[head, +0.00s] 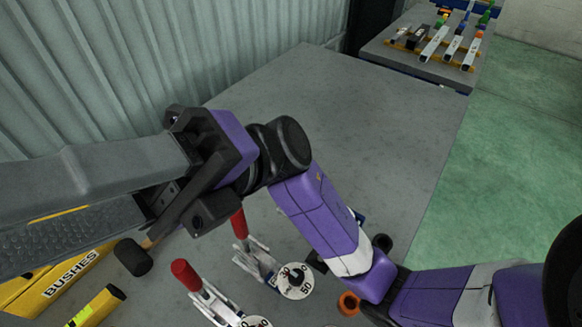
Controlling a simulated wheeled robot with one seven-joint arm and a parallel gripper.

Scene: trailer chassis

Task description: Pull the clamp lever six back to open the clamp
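Two toggle clamps with red-handled levers stand on the grey bench. One red lever handle (240,224) stands up nearly upright, with its silver clamp body (258,261) below it. The other red lever handle (186,275) is nearer and leans to the upper left. I see no number six on either, so I cannot tell which lever is six. My gripper (190,195) is the black end of the purple arm, above and to the left of the farther clamp. Its fingertips are not clearly visible, and I cannot tell whether it is open or holds anything.
Round white dials (295,281) sit beside the clamps. A black-headed mallet (133,257), yellow bins marked BUSHES (72,272) and an orange ring (348,303) lie near. The bench top (350,110) behind is bare. A tool table (425,64) stands at the back right.

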